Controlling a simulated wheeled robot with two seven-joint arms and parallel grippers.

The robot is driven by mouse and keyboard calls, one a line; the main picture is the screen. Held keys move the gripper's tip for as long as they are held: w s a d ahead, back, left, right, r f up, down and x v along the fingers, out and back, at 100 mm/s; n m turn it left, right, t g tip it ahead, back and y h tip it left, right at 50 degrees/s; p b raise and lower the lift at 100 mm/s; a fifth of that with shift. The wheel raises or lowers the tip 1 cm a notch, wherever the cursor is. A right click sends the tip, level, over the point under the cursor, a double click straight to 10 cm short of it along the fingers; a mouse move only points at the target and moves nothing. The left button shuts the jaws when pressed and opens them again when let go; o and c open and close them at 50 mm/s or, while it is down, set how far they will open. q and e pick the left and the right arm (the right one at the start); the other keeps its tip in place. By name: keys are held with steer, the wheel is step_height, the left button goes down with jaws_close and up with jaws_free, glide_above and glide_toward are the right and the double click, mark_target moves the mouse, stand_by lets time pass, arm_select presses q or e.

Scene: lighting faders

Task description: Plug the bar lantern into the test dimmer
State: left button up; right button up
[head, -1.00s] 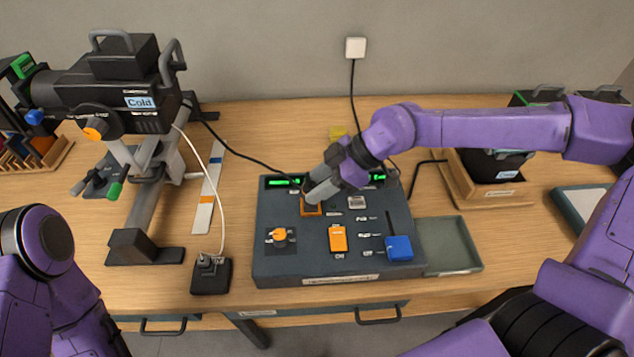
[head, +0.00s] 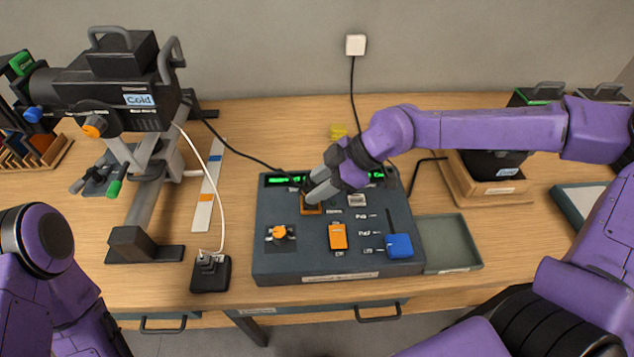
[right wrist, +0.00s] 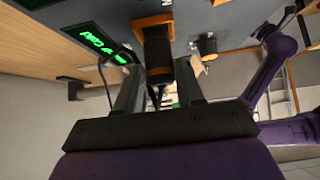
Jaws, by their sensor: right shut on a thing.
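The lantern labelled "Cold" (head: 105,98) sits on a stand at the left of the bench in the head view. Its black cable (head: 240,150) runs right to the test dimmer (head: 290,265), a dark grey console at the centre. My right gripper (head: 309,196) is over the dimmer's orange-framed socket (head: 312,210). In the right wrist view, my right gripper (right wrist: 158,82) is shut on a black plug (right wrist: 158,52), whose end meets the orange frame (right wrist: 138,23). How deep it sits is hidden. My left gripper is not in view; only that arm shows at lower left.
The dimmer carries an orange knob (head: 279,232), an orange switch (head: 338,237) and a blue fader (head: 399,246). A black socket box (head: 210,275) with a white cable stands to its left. A shallow green-grey tray (head: 470,262) lies at its right.

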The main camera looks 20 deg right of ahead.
steer(key=shift+f, duration=0.5)
stand_by(0.8)
steer(key=o, duration=1.2)
steer(key=shift+o, duration=0.2)
steer(key=b+v, duration=0.1)
steer(key=v, duration=0.9)
steer(key=shift+d+r, duration=0.2)
